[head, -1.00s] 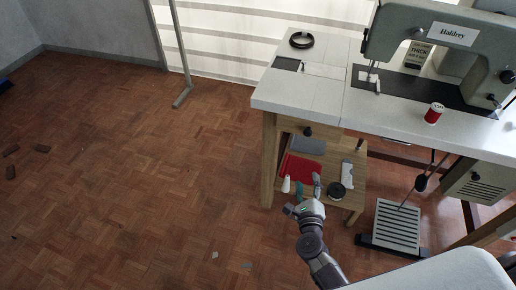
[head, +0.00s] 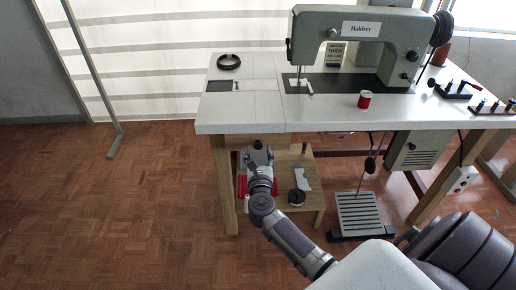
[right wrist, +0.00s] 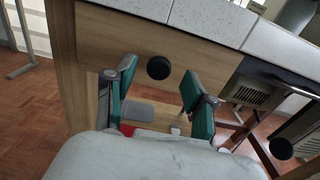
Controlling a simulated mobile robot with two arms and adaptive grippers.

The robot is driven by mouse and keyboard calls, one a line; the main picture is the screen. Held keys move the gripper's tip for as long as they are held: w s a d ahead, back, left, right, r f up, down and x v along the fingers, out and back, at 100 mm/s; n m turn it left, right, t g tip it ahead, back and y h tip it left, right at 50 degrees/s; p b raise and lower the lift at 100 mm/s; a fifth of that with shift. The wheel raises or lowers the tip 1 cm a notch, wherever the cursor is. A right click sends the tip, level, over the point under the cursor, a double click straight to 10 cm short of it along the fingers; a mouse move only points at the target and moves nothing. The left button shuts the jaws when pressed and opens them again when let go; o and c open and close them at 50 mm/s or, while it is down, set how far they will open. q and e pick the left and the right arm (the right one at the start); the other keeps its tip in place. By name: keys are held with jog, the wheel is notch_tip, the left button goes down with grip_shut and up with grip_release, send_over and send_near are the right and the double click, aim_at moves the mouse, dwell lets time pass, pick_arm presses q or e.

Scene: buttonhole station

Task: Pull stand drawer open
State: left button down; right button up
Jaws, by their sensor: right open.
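The stand drawer has a plain wooden front (right wrist: 200,45) under the pale tabletop, with a round black knob (right wrist: 158,67) in the right wrist view. The drawer looks shut. In the head view the drawer front (head: 232,141) is partly covered by my right gripper (head: 257,155). In the right wrist view my right gripper (right wrist: 160,82) is open, its two green-padded fingers to the left and right of the knob. The knob shows in the gap between the fingertips; I cannot tell how far ahead it is. My left gripper is not in view.
A sewing machine (head: 365,45), a red spool (head: 365,99) and a black ring (head: 229,62) are on the tabletop (head: 255,112). A low shelf below holds a black-topped round item (head: 296,197) and other items. A pedal (head: 360,212) stands right.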

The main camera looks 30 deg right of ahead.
jog(key=shift+x, duration=1.35)
grip_shut()
